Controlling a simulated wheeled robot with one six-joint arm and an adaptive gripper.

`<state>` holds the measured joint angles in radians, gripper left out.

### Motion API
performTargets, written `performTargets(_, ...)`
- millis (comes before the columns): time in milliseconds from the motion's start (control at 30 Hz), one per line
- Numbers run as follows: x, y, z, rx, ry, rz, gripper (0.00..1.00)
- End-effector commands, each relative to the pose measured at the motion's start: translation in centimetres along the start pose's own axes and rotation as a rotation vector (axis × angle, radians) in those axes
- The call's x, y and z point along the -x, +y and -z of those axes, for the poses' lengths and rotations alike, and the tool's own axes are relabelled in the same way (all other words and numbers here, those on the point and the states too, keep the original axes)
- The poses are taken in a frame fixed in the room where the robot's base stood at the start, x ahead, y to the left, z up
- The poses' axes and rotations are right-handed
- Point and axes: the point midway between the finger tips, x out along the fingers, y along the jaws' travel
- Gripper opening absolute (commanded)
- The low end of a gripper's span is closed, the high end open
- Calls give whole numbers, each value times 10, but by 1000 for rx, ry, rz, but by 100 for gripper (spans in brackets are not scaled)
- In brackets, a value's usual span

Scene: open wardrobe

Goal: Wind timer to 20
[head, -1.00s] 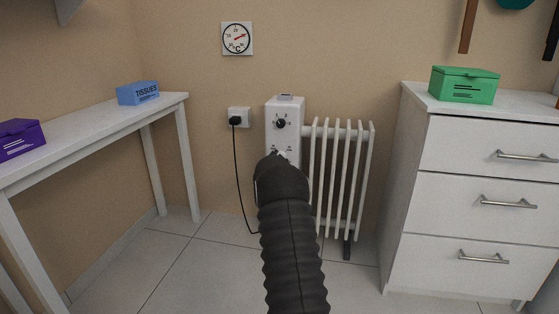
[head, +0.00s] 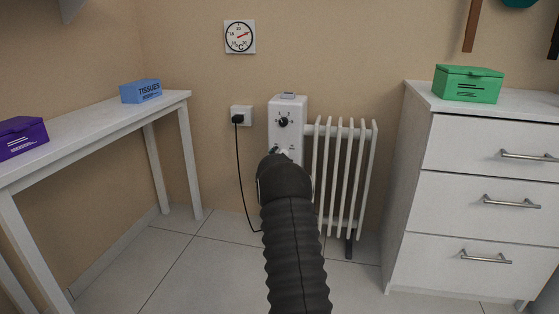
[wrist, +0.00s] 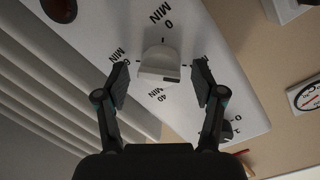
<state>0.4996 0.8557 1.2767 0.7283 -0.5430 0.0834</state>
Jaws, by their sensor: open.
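The timer knob (wrist: 158,66), a pale raised dial, sits on the white heater panel (wrist: 110,22) in the wrist view. Minute labels ring it: "0 MIN" and "40 MIN" are readable, and the side labels are partly covered. My gripper (wrist: 160,78) is open, with one finger on each side of the knob and a visible gap to it. In the head view, my arm hides the timer knob and most of the gripper on the lower part of the heater's control box (head: 274,113). A black upper dial (head: 284,122) shows above it.
White radiator fins (head: 343,175) stand right of the box. A black cord (head: 240,175) runs from the wall socket (head: 241,114) on the left. A table (head: 80,133) stands left and a drawer cabinet (head: 475,205) right. Floor between them is open.

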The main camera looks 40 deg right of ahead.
Motion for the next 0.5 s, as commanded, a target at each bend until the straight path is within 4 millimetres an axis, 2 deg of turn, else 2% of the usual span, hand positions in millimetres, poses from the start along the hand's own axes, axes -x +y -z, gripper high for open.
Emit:
performTargets(167,15,-2,0,0,-1,2,69)
performTargets(500,74,-4,-1,0,-3,4,69)
